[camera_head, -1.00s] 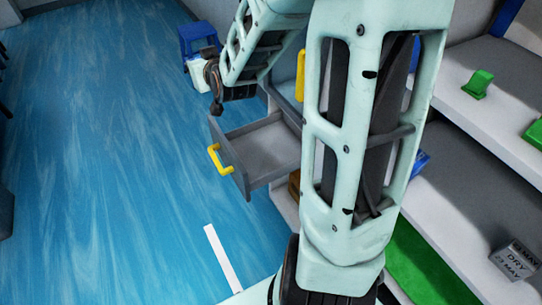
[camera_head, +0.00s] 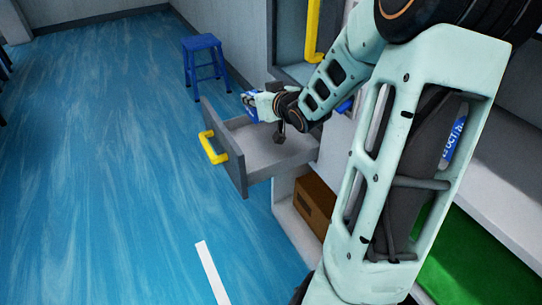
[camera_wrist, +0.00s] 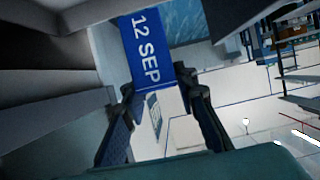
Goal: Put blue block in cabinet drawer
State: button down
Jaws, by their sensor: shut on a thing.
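The blue block (camera_wrist: 147,50) fills the upper middle of the wrist view, with "12 SEP" in white on its face. My gripper (camera_wrist: 163,93) is shut on its lower end, one finger on each side. In the head view, my gripper (camera_head: 262,105) is over the far part of the open cabinet drawer (camera_head: 265,158), and a small blue part of the block (camera_head: 249,99) shows at its end. The drawer is grey, with a yellow handle (camera_head: 212,148) on its front. Its visible floor is bare. My arm's end hides part of its far side; the exact height above it is unclear.
A blue stool (camera_head: 203,62) stands on the blue floor beyond the drawer. A brown box (camera_head: 314,205) sits in an opening below the drawer. Another yellow handle (camera_head: 312,30) is above. Shelving with a green mat (camera_head: 480,255) lies right.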

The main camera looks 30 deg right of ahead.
jog(key=shift+s+d+f+b, duration=0.1)
jog(key=shift+d+f+b, duration=0.15)
jog(key=shift+f, duration=0.25)
jog(key=shift+s+d+f+b, duration=0.1)
jog(key=shift+d+f+b, duration=0.1)
jog(key=shift+f, duration=0.25)
jog(key=b, duration=0.5)
send_over(260, 147)
notch_tip(260, 147, down, 10)
jog(key=shift+w+r, duration=0.1)
jog(key=shift+f+b, duration=0.25)
jog(key=shift+b, duration=0.1)
jog(key=c, duration=1.5)
grip_release()
jog(key=shift+c, duration=0.2)
